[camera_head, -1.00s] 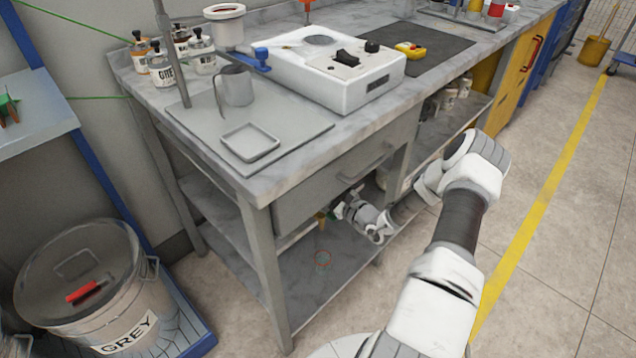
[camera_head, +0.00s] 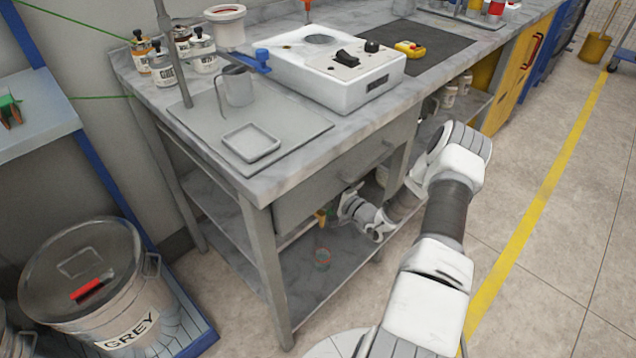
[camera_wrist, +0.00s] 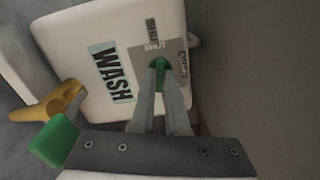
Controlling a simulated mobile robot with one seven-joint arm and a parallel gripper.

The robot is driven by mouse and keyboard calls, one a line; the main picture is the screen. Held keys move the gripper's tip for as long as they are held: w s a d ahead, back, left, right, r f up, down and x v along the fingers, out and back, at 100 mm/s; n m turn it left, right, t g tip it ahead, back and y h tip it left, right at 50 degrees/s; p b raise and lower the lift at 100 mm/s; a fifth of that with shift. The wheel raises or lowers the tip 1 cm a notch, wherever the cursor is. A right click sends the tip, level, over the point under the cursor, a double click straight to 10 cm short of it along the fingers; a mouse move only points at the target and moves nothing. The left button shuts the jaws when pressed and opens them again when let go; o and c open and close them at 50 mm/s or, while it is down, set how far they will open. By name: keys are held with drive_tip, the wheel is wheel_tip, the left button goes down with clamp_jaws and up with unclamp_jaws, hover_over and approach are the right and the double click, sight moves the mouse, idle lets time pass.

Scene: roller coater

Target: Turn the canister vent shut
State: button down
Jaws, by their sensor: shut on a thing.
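The white canister (camera_wrist: 75,50) with a "WASH" label fills the left and middle of the wrist view. A grey plate on it carries a "SHUT" mark and another mark at its right that reads like "OPEN". The small green vent (camera_wrist: 160,63) stands on this plate near the "SHUT" mark. My gripper (camera_wrist: 160,74) is shut on the vent, one finger at each side; the fingers hide its lower part. In the head view my gripper (camera_head: 346,202) reaches under the bench's drawer, where the drawer and my arm hide most of the canister.
A yellow spout (camera_wrist: 50,103) sticks out left of the canister, with a green handle (camera_wrist: 55,142) near my gripper. The grey drawer (camera_head: 345,178) is close above my wrist.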

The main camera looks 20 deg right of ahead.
drive_tip(key=shift+n, duration=1.5)
drive_tip(key=shift+d, duration=0.1)
drive_tip(key=c, duration=0.9)
unclamp_jaws()
drive_tip(key=shift+s, duration=0.15)
drive_tip(key=p+v, duration=0.3)
drive_tip(key=v, duration=1.4)
drive_tip(key=shift+s, duration=0.1)
drive_tip(key=shift+r, duration=0.1)
